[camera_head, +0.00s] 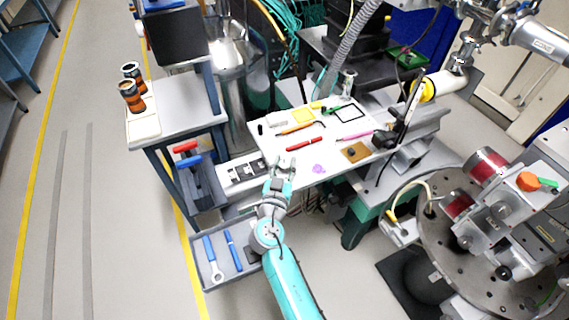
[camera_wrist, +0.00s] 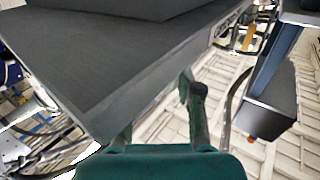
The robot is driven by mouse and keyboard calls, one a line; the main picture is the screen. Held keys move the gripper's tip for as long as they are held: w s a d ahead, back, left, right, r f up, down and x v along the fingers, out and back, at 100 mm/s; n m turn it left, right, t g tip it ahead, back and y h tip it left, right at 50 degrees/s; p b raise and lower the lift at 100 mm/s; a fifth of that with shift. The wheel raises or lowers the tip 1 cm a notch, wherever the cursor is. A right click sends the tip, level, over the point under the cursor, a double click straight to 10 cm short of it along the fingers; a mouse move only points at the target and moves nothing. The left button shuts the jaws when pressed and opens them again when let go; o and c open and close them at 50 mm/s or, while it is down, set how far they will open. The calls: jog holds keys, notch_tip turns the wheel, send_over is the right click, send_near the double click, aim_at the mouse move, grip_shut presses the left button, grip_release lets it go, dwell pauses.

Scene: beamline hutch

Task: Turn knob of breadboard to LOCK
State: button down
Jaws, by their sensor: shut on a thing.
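In the head view my gripper (camera_head: 277,184) is at the front left edge of the white board (camera_head: 275,150), beside a small panel with black parts (camera_head: 247,170). In the wrist view my gripper (camera_wrist: 156,108) has its fingers on either side of a dark grey, slab-like part (camera_wrist: 110,65) and is shut on it. This part fills the upper left and has a pale label on its edge. I cannot make out a knob or a LOCK mark. The contact is hidden by my arm in the head view.
Several pens and tools lie on the white board. A grey drawer (camera_head: 204,284) with blue-handled tools is at the lower left. A side table (camera_head: 185,108) stands at the left, and a round metal stage (camera_head: 430,235) at the right.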

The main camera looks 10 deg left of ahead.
aim_at(284, 164)
jog(key=shift+m+g+h, duration=0.6)
jog(key=shift+m+h, duration=1.3)
jog(key=shift+h, duration=1)
jog(key=c, duration=0.7)
grip_release()
jog(key=shift+c, duration=0.2)
jog(key=shift+r, duration=0.1)
notch_tip(284, 164, up, 10)
jog(key=shift+f, duration=0.1)
